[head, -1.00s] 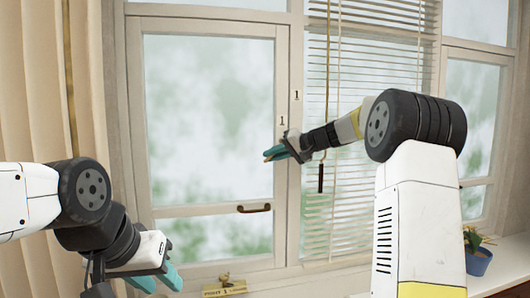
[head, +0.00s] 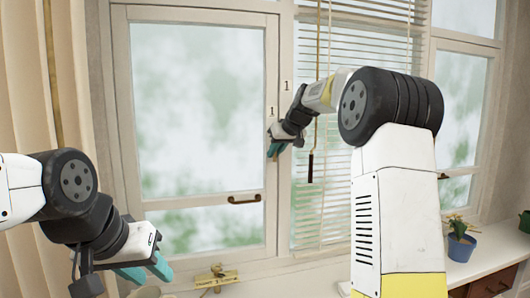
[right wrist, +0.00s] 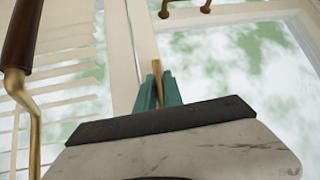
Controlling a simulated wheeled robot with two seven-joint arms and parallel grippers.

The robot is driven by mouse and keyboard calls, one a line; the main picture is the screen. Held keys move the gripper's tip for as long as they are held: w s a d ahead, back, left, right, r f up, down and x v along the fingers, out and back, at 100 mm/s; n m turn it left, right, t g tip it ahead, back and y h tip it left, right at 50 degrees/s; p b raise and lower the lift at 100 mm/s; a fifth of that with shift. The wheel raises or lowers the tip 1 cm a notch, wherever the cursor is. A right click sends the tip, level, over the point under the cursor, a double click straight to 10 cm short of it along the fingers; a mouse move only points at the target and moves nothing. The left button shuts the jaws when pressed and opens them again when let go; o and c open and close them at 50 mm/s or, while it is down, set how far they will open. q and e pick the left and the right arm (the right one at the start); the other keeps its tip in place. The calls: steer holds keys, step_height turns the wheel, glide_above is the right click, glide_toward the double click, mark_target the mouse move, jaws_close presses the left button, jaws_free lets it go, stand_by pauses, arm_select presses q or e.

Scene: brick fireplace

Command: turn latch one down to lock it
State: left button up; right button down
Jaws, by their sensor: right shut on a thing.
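Latch one is a small brass lever on the window frame (head: 283,70), by two small "1" labels. In the head view my right gripper (head: 275,150) hides it, with the fingers pointing down. In the right wrist view the brass lever (right wrist: 157,67) shows between the teal fingertips (right wrist: 158,88), lying along them. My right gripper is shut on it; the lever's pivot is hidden. My left gripper (head: 146,270) is low at the left, away from the window, with its teal fingers apart and nothing seen between them.
A brown pull handle (head: 244,199) is on the sash below the latch. A hanging blind rod with a dark grip (head: 311,167) is close to my right gripper. Brass hardware (head: 216,277) is on the sill. A potted plant (head: 461,243) stands at right.

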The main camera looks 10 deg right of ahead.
steer(key=shift+d, duration=0.2)
steer(key=shift+f+h, duration=0.1)
steer(key=shift+h, duration=0.2)
steer(key=c, duration=1.5)
jaws_free()
steer(key=shift+d, duration=0.1)
steer(key=v, duration=0.7)
steer(key=shift+s+d+r, duration=0.1)
steer(key=shift+s+r, duration=0.15)
steer(key=shift+r, duration=0.1)
steer(key=shift+s, duration=0.1)
